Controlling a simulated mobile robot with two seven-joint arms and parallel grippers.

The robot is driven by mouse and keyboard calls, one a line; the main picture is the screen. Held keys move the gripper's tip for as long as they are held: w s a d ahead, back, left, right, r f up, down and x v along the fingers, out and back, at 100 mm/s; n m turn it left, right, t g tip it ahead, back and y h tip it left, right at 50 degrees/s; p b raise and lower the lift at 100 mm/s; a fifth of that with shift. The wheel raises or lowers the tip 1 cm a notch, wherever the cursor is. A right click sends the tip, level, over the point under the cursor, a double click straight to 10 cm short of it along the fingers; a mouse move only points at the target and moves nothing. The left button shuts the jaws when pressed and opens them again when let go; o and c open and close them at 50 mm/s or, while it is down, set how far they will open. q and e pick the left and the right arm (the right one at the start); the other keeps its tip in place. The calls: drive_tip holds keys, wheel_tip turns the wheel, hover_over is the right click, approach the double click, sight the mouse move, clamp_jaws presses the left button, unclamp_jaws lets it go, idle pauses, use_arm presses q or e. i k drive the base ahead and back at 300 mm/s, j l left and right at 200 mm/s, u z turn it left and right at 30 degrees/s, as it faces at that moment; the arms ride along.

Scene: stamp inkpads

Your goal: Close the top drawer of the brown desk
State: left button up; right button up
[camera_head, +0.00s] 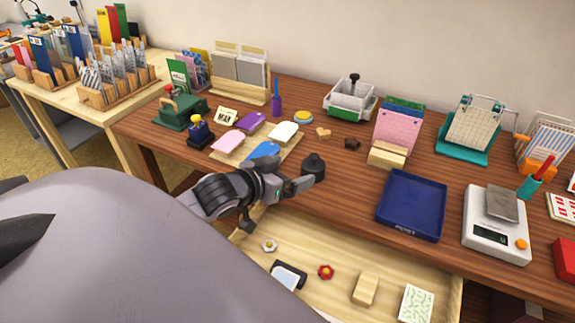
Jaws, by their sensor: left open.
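The brown desk (340,198) runs across the view with many items on its top. Its top drawer (325,247), pale wood inside, is pulled open below the desk's front edge. In it lie a white flower (269,245), a red flower (326,271), a dark-framed pad (289,276), a wooden block (365,289) and a green-patterned card (416,303). My left gripper (276,206) is open and empty, at the desk's front edge near the drawer's left side. Whether it touches either cannot be told. My large grey arm link hides the drawer's near left part, and the drawer front is out of view.
A blue tray (411,203) and a white scale (497,225) stand near the desk's front edge. A lighter table (122,108) with card racks adjoins at the left.

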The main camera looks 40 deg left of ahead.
sight(369, 282)
drive_tip(key=k, duration=1)
